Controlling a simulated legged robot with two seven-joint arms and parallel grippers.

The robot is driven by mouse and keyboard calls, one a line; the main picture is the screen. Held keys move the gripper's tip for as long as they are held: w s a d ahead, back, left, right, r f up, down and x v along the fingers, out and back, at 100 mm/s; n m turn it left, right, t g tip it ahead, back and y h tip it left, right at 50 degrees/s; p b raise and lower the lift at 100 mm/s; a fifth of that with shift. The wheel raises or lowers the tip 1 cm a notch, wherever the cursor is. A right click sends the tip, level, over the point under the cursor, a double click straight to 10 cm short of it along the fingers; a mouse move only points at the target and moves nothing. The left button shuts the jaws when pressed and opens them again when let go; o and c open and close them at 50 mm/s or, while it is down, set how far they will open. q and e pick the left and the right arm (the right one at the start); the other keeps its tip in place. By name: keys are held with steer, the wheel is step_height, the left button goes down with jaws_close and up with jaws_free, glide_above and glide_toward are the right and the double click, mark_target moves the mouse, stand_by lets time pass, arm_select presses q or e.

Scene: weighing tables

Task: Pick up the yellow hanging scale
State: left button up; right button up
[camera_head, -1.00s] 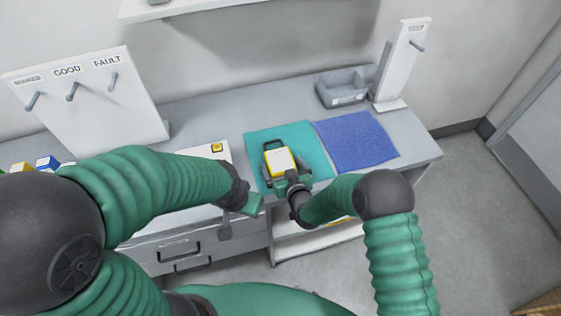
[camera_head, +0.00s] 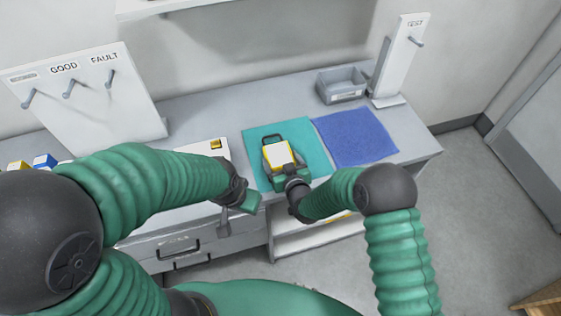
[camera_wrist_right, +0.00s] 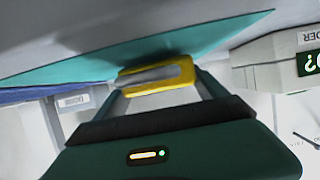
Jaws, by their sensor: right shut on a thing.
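The yellow hanging scale (camera_head: 279,153), with a pale face and a dark handle at its far end, is over the teal mat (camera_head: 258,177). My right gripper (camera_head: 284,158) is shut on the scale. In the right wrist view the scale's yellow edge (camera_wrist_right: 155,86) shows between the fingertips of the right gripper (camera_wrist_right: 155,78), close to the mat. I cannot tell whether the scale touches the mat. My left gripper (camera_head: 236,212) hangs over the table's front edge, left of the mat and apart from the scale. Its jaw opening is not clear.
A blue mat (camera_head: 355,138) adjoins the teal mat on the right. A grey bin (camera_head: 342,86) and a white stand with one peg (camera_head: 398,58) are behind it. A white pegboard (camera_head: 90,105) stands at left. A small yellow block (camera_head: 215,144) lies left of the teal mat.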

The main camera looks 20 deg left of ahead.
step_height(320, 180, up, 2)
steer(key=shift+w+r+b, duration=0.1)
steer(key=shift+r+b, duration=0.15)
steer(key=shift+b, duration=0.1)
steer(key=s+d+r+b, duration=0.1)
steer(key=s+d, duration=0.3)
steer(key=s, duration=1.1)
steer(key=shift+s+r+b, duration=0.25)
steer(key=shift+s+b, duration=0.05)
steer(key=shift+b, duration=0.55)
steer(key=shift+d, duration=0.15)
